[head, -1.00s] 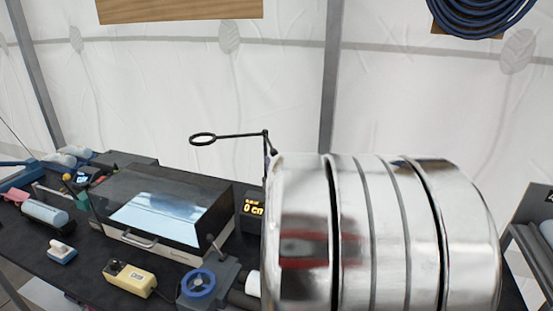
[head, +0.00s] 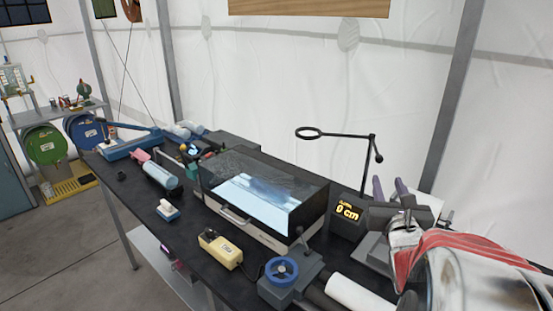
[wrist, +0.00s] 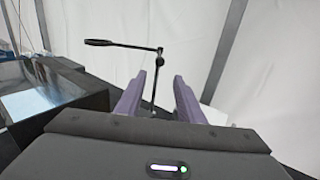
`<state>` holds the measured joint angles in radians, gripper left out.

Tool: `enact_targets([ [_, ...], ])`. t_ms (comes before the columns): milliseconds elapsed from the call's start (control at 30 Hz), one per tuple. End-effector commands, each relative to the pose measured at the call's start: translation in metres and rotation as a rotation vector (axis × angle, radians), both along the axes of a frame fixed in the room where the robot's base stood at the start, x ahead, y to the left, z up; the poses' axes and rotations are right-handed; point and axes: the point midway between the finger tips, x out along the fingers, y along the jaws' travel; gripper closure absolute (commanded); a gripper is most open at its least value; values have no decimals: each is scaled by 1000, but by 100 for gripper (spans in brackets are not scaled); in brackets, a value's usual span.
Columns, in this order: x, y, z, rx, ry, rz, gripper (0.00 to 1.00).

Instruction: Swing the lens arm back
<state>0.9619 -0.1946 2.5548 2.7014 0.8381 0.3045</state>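The lens arm (head: 345,135) is a thin black bar with a lens ring (head: 309,132) at its left end. It stands on a black upright behind the display box, and the ring hangs out to the left over the back of the glass-topped case. In the wrist view the lens arm (wrist: 132,45) lies ahead of my fingers, with its upright seen between them. My gripper (head: 389,184) has purple fingers that stand apart with nothing held. It is right of the upright in the head view, and it also shows in the wrist view (wrist: 160,78). No contact is visible.
A glass-topped case (head: 290,190) with a bright panel stands left of a display box (head: 346,215) reading 0 cm. A blue handwheel (head: 282,271) and a yellow box (head: 220,250) sit in front. The tent wall rises behind the bench.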

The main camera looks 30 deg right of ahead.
Motion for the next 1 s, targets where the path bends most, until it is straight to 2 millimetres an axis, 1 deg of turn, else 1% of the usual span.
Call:
enact_targets([
  [33, -1, -1, 0, 0, 0, -2, 69],
  [133, -5, -5, -1, 1, 0, -14, 76],
  [233, -15, -18, -10, 17, 11, -43, 83],
  [333, -29, -41, -21, 34, 23, -89, 90],
  [467, -42, -79, -24, 15, 50, -120, 100],
  [600, -49, -115, -17, -81, 100, -101, 100],
  [733, -53, -145, -6, -220, 170, -55, 100],
  [900, -56, -172, 6, -428, 269, 30, 100],
  [1000, -58, -182, 11, -556, 328, 88, 100],
])
